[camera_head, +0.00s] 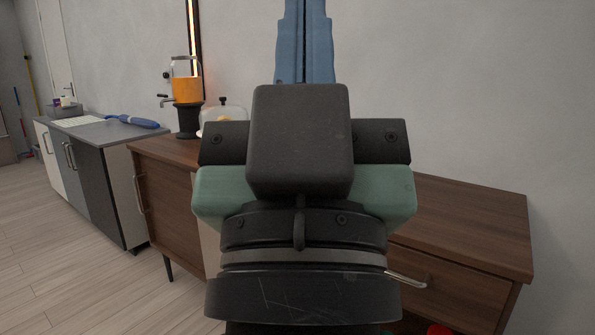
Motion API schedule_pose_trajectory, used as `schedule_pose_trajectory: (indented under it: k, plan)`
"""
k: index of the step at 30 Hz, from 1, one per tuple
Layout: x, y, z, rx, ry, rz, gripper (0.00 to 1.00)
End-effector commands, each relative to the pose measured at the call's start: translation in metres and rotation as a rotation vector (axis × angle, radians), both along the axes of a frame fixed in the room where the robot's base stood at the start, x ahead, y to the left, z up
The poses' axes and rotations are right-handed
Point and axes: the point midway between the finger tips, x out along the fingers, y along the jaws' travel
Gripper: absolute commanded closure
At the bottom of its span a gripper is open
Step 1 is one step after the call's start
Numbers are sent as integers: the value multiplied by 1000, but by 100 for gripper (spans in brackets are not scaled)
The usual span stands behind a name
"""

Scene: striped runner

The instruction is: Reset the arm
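My gripper (300,140) fills the middle of the head view, seen from behind. It has a black housing with a green block across it, on a dark round wrist. The housing hides its front. A blue upright piece (305,45) rises above the housing with a dark seam down its middle. I cannot tell whether it is my fingers or something beyond them. Whether the gripper is open or holds anything does not show.
Behind the arm stands a brown wooden cabinet (470,225) against a grey wall. An orange and black dispenser (187,92) and a glass dome (222,108) stand on its left part. A grey counter (95,130) with a blue tool (133,121) is further left. The left floor is clear.

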Motion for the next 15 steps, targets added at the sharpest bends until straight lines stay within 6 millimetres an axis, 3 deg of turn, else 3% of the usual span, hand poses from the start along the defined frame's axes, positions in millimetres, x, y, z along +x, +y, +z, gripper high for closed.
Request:
schedule_pose_trajectory:
  k: [1,15]
  plan:
    - [-16,7,23,34,-36,75,100]
    - [-9,5,168,25,-20,52,100]
